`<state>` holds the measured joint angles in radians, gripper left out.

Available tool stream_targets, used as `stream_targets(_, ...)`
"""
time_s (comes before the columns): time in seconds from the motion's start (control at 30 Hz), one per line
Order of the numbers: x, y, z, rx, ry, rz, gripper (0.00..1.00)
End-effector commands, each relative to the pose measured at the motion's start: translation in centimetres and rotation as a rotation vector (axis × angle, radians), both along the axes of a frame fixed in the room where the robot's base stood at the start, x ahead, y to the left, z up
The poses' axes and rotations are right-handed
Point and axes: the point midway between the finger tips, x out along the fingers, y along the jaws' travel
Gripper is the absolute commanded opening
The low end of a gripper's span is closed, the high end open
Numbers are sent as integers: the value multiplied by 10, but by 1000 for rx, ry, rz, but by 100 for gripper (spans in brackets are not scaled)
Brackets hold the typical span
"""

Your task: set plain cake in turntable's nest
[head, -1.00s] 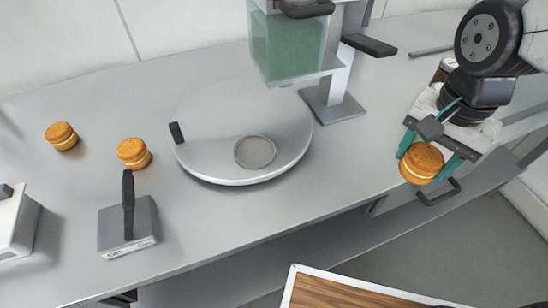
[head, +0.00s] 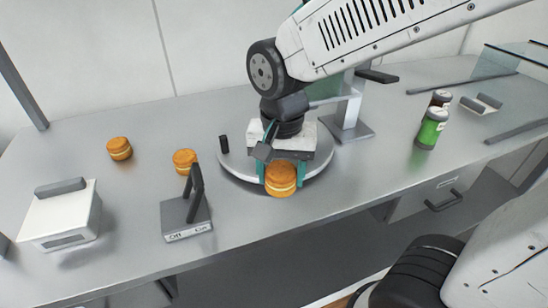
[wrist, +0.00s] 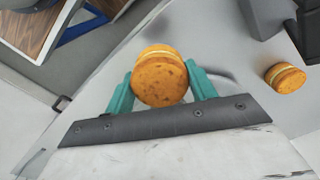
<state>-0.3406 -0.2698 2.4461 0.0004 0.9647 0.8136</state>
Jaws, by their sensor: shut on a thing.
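My gripper (head: 280,176) is shut on a plain cake (head: 281,180), a round orange-brown sandwich with a pale filling line. Its teal fingers grip the cake from both sides; the held cake also shows in the wrist view (wrist: 159,76). In the head view the gripper and cake are in front of the turntable's (head: 232,168) near part, and I cannot tell the height above it. The turntable is a pale grey round plate with a small dark knob (head: 224,144) at its left edge. Its nest is hidden behind my gripper.
Two other cakes (head: 119,148) (head: 185,160) sit on the counter to the left. An Off/On lever box (head: 187,220) and a white box (head: 58,222) stand nearer the front. A dispenser stand (head: 350,118) is behind the turntable. A green jar (head: 432,130) stands right.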

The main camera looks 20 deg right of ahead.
Motion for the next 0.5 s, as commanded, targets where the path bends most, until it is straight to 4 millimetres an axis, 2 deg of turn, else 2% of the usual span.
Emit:
stream_targets(0.3, 72, -46, -9, 0, 4, -6, 46)
stream_targets(0.5, 109, -68, -13, 0, 2, -3, 46)
